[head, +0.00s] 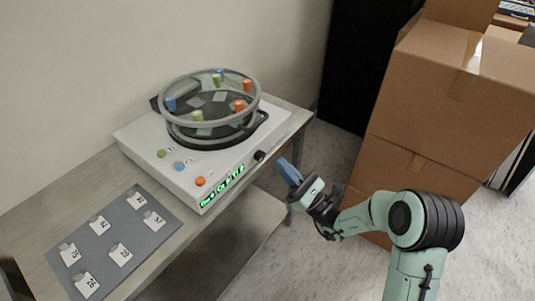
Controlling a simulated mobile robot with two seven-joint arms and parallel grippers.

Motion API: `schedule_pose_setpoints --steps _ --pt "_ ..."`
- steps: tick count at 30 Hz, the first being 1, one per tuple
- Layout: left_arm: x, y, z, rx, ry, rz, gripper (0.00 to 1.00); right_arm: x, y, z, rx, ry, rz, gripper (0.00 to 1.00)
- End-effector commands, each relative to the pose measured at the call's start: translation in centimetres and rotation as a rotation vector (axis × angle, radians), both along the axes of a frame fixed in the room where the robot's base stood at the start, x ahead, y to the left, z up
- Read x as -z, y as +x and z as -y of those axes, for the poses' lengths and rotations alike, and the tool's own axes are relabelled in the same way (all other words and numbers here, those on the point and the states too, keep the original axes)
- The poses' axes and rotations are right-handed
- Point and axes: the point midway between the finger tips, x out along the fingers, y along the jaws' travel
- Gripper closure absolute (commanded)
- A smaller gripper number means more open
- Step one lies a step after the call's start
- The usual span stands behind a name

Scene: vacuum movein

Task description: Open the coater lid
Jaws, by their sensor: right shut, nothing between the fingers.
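The coater (140,136) is a white box on a bench, with green, blue and orange buttons and a lit green display on its front. Its round, see-through lid (253,97) has a grey rim and sits over the dark round bowl (262,128). Several small blue, green and orange knobs show on or through the lid. My right gripper (290,172), with blue fingers, is shut and empty. It is off the coater's front right corner, apart from the lid. My left gripper is out of view.
A grey mat (108,246) with several numbered white tags lies on the bench (40,204) left of the coater. A wall stands behind the bench. Stacked cardboard boxes (425,95) stand at the right, behind my right arm. A dark cabinet (350,60) stands at the back.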

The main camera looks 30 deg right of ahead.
Motion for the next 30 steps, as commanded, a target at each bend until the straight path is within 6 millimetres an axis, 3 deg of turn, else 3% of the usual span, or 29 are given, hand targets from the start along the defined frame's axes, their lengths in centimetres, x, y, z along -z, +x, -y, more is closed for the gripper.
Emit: schedule_pose_setpoints --steps 7,15,30 --pt "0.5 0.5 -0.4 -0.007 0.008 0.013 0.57 -2.4 3.3 -1.6 -0.006 0.0 0.003 1.0" --pt "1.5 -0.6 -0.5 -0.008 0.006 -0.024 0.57 -4.5 6.4 -2.8 -0.004 0.0 0.0 1.0" --pt "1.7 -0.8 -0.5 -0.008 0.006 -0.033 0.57 -5.0 7.2 -3.1 -0.005 0.0 -0.004 1.0"
